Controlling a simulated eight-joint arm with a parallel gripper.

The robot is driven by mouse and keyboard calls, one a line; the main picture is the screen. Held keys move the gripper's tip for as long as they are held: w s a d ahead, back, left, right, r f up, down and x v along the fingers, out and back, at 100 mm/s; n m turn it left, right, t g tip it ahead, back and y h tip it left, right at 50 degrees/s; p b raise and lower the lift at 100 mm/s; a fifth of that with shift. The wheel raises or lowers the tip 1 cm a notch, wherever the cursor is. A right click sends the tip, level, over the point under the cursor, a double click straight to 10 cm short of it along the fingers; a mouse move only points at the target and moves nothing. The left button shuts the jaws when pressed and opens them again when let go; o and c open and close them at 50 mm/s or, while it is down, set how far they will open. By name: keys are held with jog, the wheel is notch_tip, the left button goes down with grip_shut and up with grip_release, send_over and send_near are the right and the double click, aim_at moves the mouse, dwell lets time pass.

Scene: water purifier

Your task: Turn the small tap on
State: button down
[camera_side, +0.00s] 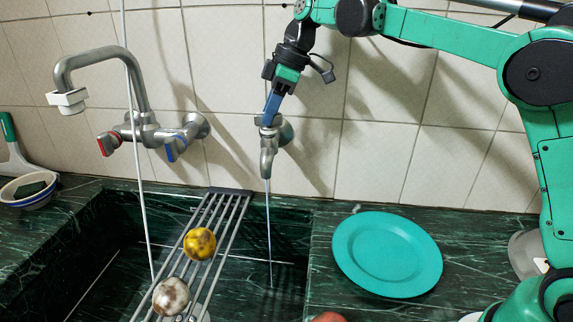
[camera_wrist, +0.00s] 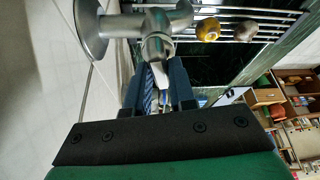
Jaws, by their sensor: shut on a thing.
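The small tap (camera_side: 268,152) is a grey metal spout on the tiled wall above the sink. A thin pale line that looks like a stream of water (camera_side: 269,225) drops straight from its spout into the sink. My gripper (camera_side: 270,112) is at the top of the tap, its blue fingers pointing down. In the wrist view the tap (camera_wrist: 160,20) lies straight ahead, and my fingers (camera_wrist: 160,75) are on either side of its handle (camera_wrist: 158,72). The gripper is shut on this handle, which the fingers partly hide.
A larger mixer tap (camera_side: 140,110) with red and blue handles is at left. A metal rack (camera_side: 225,215) crosses the dark green sink, bearing a yellow fruit (camera_side: 200,243) and a pale brownish one (camera_side: 171,296). A teal plate (camera_side: 387,254) lies on the counter at right.

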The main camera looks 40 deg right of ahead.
jog(key=shift+w+n+g+y, duration=0.1)
jog(key=shift+n+g+y, duration=0.25)
jog(key=shift+n, duration=0.75)
jog(key=shift+n+g+y, duration=0.15)
jog(key=shift+n+g, duration=0.3)
jog(key=shift+n, duration=0.65)
jog(key=c, duration=0.7)
grip_release()
jog(key=shift+c, duration=0.2)
